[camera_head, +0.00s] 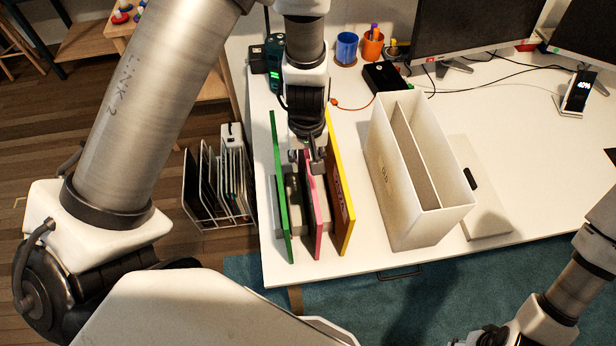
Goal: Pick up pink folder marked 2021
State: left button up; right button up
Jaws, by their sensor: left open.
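The pink folder (313,212) stands upright on edge in the middle of a row of three on the white desk. A green folder (280,195) stands to its left and a yellow folder (341,190) to its right. My left gripper (311,160) points down at the upper part of the pink folder, with its open fingers around or very close to its top edge. I cannot tell whether they touch it. No year marking is readable on the pink folder. My right arm shows at the lower right, but its gripper fingers do not show.
A grey holder (292,203) shows between the folders. A white two-compartment file box (408,215) stands right of them. Blue (346,48) and orange (372,45) cups and a monitor (462,30) stand behind. A wire rack (215,190) is left of the desk.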

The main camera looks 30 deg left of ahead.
pick_arm(q)
jog(key=shift+w+f, duration=0.5)
jog(key=shift+f, duration=0.3)
jog(key=shift+s+r, duration=0.1)
jog(key=shift+s, duration=0.15)
jog(key=c, duration=0.3)
jog(key=shift+s+r, duration=0.1)
jog(key=shift+s, duration=0.05)
grip_shut()
